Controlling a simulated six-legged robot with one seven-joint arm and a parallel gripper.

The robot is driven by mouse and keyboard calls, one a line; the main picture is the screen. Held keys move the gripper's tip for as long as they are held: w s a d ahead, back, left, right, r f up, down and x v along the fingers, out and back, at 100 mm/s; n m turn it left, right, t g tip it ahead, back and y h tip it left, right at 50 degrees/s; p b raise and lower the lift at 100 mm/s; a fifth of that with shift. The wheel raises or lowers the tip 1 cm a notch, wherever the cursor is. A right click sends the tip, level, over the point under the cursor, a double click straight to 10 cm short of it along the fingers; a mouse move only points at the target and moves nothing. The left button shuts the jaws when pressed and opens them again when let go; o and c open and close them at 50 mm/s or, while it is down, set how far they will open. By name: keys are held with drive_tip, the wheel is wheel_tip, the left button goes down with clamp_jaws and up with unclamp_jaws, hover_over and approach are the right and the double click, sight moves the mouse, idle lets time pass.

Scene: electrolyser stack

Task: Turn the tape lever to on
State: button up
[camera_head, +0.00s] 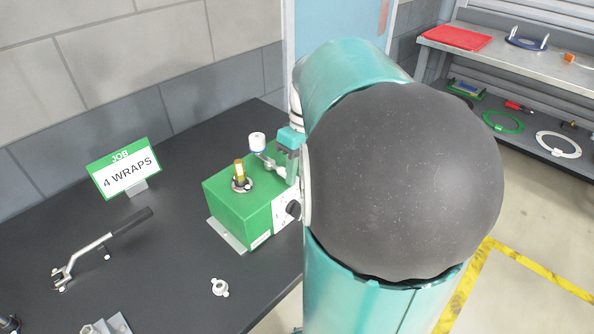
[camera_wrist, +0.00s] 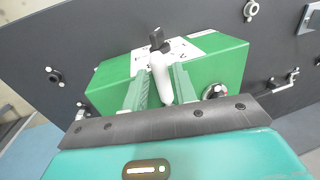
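The green box (camera_head: 240,205) stands on the black bench, with a brass post (camera_head: 239,170) and a white-capped metal arm (camera_head: 257,143) on top. In the wrist view, a white handle (camera_wrist: 160,78) rises from the box beside a black piece (camera_wrist: 157,38) and a printed white plate. My gripper (camera_wrist: 162,85) has its pale green fingers apart, one on each side of the handle, with a gap visible at the left. The on/off marking cannot be read.
A sign reading "JOB 4 WRAPS" (camera_head: 124,168) stands left of the box. A black-handled lever tool (camera_head: 100,245) and a small white fitting (camera_head: 219,287) lie on the bench (camera_head: 175,260). My arm hides the bench's right side. Shelves (camera_head: 540,80) stand at the right.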

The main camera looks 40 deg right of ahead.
drive_tip(key=shift+a+f, duration=0.1)
drive_tip(key=shift+f, duration=0.25)
clamp_jaws()
